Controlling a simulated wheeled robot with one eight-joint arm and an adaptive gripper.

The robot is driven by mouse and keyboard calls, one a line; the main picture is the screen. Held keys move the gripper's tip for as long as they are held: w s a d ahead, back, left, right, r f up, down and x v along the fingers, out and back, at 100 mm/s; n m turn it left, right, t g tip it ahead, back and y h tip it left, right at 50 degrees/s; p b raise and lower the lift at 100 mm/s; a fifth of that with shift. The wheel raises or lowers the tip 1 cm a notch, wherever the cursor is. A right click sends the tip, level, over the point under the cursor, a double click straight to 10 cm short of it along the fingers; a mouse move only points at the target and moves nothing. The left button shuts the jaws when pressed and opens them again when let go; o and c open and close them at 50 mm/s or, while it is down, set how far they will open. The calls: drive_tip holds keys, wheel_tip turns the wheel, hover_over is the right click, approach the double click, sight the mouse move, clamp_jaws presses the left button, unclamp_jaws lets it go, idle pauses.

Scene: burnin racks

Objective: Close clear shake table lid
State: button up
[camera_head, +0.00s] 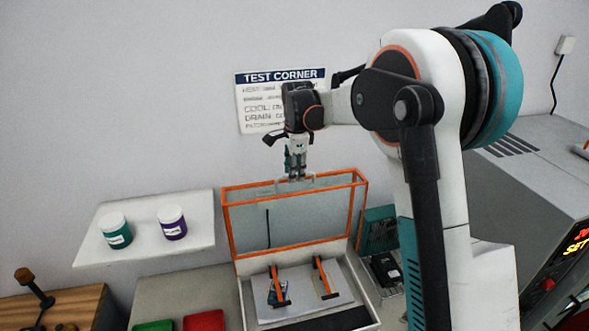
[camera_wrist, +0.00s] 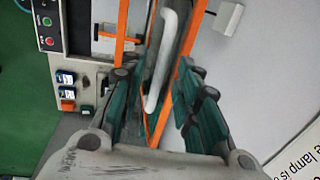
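The clear lid (camera_head: 290,228) has an orange frame and stands raised, nearly upright, at the back of the shake table (camera_head: 246,300). The table's bed holds two orange-and-black clamps (camera_head: 277,287). My gripper (camera_head: 296,178) points down at the lid's top edge, by its pale handle (camera_head: 312,183). In the wrist view, the white handle (camera_wrist: 163,65) and the orange frame (camera_wrist: 121,40) run between the teal fingers of my gripper (camera_wrist: 160,90). The fingers are apart, with gaps visible beside the handle. Contact with the handle cannot be told.
A white wall shelf (camera_head: 150,245) with a teal jar (camera_head: 115,230) and a purple jar (camera_head: 172,222) is at left. Red (camera_head: 204,321) and green (camera_head: 154,325) trays lie in front. A large grey machine (camera_head: 530,190) stands at right. A sign (camera_head: 265,110) hangs behind.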

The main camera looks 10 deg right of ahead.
drive_tip(key=shift+c, duration=0.6)
clamp_jaws()
